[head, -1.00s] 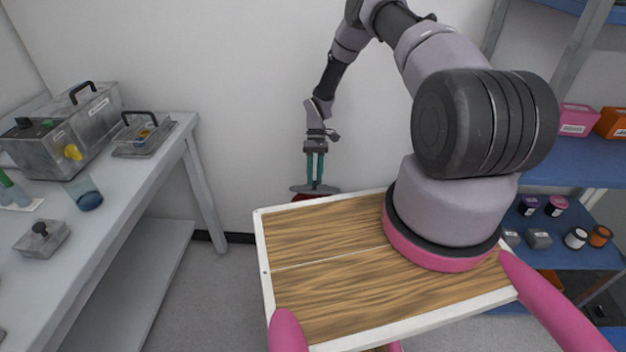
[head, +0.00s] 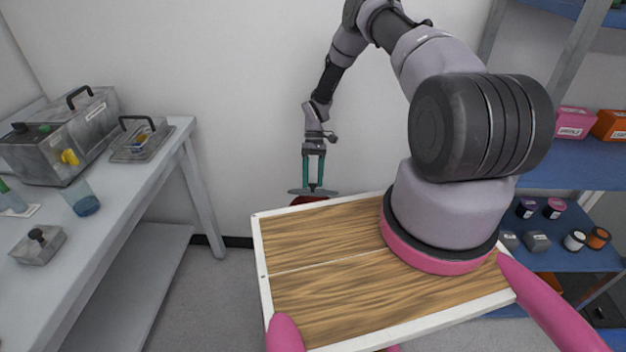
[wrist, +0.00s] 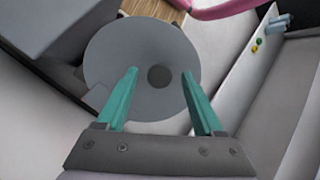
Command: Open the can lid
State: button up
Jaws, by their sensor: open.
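The can is a red body (head: 308,199) on the far side of my wooden deck, which hides most of it. Its lid (head: 330,192) is a grey round disc just above the red body. In the wrist view the lid (wrist: 112,50) fills the middle, with a dark round spot at its centre; the can body is hidden below it. My gripper (head: 313,184) points down over the lid, open and empty. In the wrist view its teal fingertips (wrist: 160,72) stand apart on either side of the dark spot. I cannot tell whether they touch the lid.
A grey bench (head: 140,190) with metal boxes, a glass beaker (head: 82,200) and a lidded tray (head: 140,140) stands on the left. A blue shelf unit (head: 570,165) with bins and small jars is on the right. A white wall is close behind my gripper.

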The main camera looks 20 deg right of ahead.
notch_tip(320, 180, up, 10)
dwell(0.4)
